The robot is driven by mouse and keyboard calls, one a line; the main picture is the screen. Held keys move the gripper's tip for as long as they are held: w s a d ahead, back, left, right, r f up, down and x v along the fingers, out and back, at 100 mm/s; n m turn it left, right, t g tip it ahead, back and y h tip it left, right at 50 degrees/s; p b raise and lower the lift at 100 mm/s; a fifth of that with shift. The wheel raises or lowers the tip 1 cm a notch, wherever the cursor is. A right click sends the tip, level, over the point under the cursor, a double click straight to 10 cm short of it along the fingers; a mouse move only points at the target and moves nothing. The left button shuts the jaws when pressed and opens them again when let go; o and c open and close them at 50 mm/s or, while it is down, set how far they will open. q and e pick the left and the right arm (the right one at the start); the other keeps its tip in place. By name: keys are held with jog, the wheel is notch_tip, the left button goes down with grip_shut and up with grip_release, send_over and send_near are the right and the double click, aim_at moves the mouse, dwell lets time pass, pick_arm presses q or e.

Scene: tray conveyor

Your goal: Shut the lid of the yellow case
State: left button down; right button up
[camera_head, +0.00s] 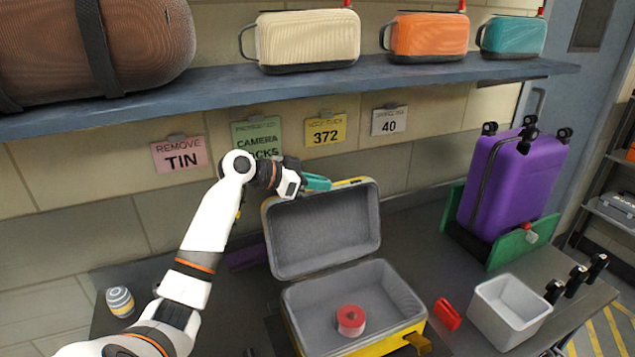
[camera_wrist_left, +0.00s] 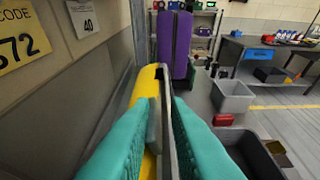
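The yellow case (camera_head: 372,346) stands on the dark table with a grey inside. Its lid (camera_head: 322,232) is raised, leaning back towards the wall. A red ring-shaped roll (camera_head: 351,320) lies inside the case. My left gripper (camera_head: 318,183) is at the lid's top edge, its teal fingers pointing right. In the left wrist view the fingers (camera_wrist_left: 163,105) are apart, with the lid's yellow and grey edge (camera_wrist_left: 152,78) showing between and beyond them. Whether they touch the lid is unclear. My right gripper is in neither view.
A purple suitcase (camera_head: 513,180) stands between green panels at the right. A white bin (camera_head: 509,311) and a red object (camera_head: 447,314) are right of the case. A striped round object (camera_head: 120,302) is at the left. A shelf (camera_head: 290,88) with bags overhangs the table.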

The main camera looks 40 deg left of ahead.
pick_arm(q)
jog(key=shift+s+d+r, duration=0.1)
jog(key=shift+s+d, duration=0.1)
jog(key=shift+d, duration=0.1)
jog(key=s+d+m+t+y+b, duration=0.1)
jog(key=s+d+m, duration=0.3)
jog(key=d, duration=0.8)
jog(key=shift+s+f+t+y+b, duration=0.25)
jog(key=shift+s+y+b, duration=0.35)
jog(key=shift+s, duration=0.45)
jog(key=c, duration=1.5)
grip_release()
jog(key=shift+a, duration=0.1)
jog(key=shift+c, duration=0.2)
